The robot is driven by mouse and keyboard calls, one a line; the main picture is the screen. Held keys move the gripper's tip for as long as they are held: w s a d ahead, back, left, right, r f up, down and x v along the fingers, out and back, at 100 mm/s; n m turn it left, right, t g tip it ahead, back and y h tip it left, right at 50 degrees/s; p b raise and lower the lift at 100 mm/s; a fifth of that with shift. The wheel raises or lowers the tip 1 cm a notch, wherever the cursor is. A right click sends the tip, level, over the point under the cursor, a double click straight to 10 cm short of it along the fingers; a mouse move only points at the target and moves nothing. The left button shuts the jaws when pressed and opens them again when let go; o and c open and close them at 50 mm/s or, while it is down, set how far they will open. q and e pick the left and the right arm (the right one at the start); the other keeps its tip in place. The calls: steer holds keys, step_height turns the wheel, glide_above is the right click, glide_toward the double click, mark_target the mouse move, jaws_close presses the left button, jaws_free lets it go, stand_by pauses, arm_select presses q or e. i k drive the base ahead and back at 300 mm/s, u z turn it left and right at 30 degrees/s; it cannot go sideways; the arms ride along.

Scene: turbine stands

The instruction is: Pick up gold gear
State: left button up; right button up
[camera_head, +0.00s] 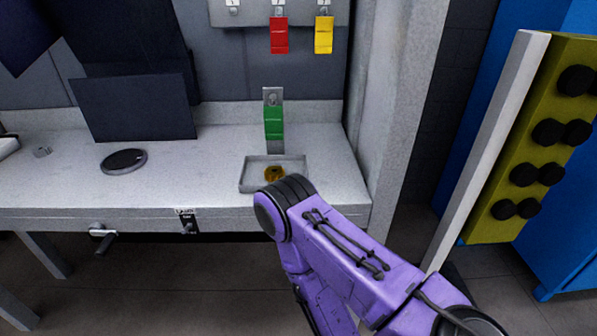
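The gold gear (274,173) lies in a shallow grey tray (250,185) on the right part of the grey workbench. Its lower part is near the top edge of my purple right arm in the picture. My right arm comes in from the lower right, and its rounded dark joint overlaps the bench's front edge just below the tray. The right gripper is not visible. My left arm and gripper are not in view.
A green tag hangs on a metal post (274,122) behind the tray. A dark round disc (124,161) and a small grey part (42,152) lie on the bench at left. Red (279,35) and yellow (324,35) tags hang above. A yellow-green rack (545,140) stands right.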

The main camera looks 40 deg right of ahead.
mark_target(274, 173)
steer(key=z, duration=0.85)
steer(key=i, duration=0.35)
